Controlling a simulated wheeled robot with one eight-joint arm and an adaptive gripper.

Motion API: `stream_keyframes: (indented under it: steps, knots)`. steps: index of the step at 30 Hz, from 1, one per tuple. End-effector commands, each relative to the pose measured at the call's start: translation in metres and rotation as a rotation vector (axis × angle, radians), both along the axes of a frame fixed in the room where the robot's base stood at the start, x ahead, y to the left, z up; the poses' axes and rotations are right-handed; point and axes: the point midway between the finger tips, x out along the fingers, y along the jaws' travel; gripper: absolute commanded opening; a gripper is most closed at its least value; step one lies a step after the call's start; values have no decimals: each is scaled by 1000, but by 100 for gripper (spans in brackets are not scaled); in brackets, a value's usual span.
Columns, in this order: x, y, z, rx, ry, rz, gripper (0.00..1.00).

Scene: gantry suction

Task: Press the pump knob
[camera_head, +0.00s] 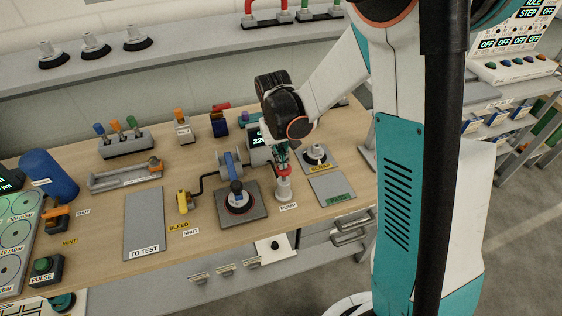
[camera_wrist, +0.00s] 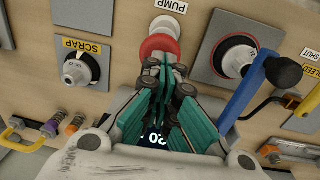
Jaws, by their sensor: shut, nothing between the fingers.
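The pump knob is a red cap (camera_wrist: 158,46) on a white round base (camera_wrist: 165,24), by the PUMP label (camera_wrist: 171,6) in the wrist view. In the head view the red knob (camera_head: 284,173) shows just under my gripper, with its pale base (camera_head: 283,190) on the bench. My gripper (camera_head: 282,160) points down over the knob. In the wrist view its green-and-black fingers (camera_wrist: 165,66) are shut and empty, with the tips overlapping the knob's near edge. I cannot tell whether they touch it.
A suction cup on a grey plate (camera_head: 257,212) with a blue-handled lever stands left of the pump. The scrap plate (camera_head: 304,165) and pass plate (camera_head: 335,198) lie to its right. The grey TO TEST plate (camera_head: 135,232) is bare. A small display (camera_head: 258,137) stands behind the pump.

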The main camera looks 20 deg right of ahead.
Motion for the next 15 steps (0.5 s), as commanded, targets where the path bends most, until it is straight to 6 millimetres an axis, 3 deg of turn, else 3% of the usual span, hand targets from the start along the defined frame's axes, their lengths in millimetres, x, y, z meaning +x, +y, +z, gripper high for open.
stream_keyframes:
  steps: [1,6,15]
  knots:
    - [0,0,16,0,0,0,0]
    - [0,3,52,0,0,0,0]
    - [-1,7,96,0,0,0,0]
